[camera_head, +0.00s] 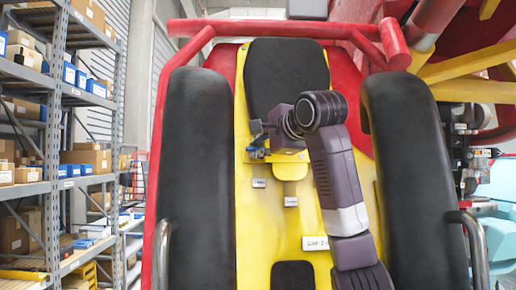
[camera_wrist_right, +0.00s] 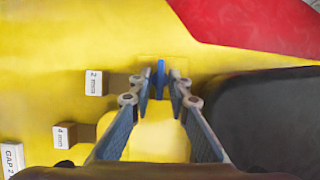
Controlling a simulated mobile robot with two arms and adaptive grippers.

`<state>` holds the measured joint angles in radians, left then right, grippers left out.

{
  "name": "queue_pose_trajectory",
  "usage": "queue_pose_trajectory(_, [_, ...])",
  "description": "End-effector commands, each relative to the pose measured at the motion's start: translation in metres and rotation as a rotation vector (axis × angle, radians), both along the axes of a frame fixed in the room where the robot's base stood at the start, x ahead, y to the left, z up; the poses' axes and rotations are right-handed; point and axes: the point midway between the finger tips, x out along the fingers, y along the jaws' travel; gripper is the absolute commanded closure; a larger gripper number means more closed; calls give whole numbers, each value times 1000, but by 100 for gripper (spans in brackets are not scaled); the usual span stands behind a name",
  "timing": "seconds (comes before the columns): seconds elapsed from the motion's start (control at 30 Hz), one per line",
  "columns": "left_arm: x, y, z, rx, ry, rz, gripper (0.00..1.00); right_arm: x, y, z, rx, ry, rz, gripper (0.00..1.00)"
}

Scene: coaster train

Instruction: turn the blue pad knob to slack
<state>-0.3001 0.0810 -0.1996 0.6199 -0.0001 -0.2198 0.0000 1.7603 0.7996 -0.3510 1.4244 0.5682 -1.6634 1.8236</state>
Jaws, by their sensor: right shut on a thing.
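The blue pad knob (camera_wrist_right: 160,72) shows in the right wrist view as a narrow upright blue piece on the yellow panel (camera_wrist_right: 60,40). My right gripper (camera_wrist_right: 160,86) has one finger on each side of it and is shut on it. In the head view the right gripper (camera_head: 260,138) reaches the yellow panel below the upper black pad, and a bit of blue shows beside its fingers. The wrist and fingers hide most of the knob there. No slack marking is readable around the knob. My left gripper is not in view.
Tags reading 2 mm (camera_wrist_right: 94,83) and 4 mm (camera_wrist_right: 64,136) stick out from the panel, with a GAP sign (camera_head: 315,243) lower down. Thick black restraints (camera_head: 195,180) flank the panel on both sides. A red bar (camera_head: 270,28) crosses above. Shelves with boxes (camera_head: 60,150) stand left.

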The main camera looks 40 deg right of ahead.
Motion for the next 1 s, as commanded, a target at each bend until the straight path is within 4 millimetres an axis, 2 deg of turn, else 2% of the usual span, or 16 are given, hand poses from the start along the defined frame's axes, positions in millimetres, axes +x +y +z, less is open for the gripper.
queue_pose_trajectory(0.37, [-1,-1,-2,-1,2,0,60,1,1,2,-143,124,47,100])
queue_pose_trajectory(1.0, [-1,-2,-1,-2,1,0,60,2,2,5,-593,503,181,100])
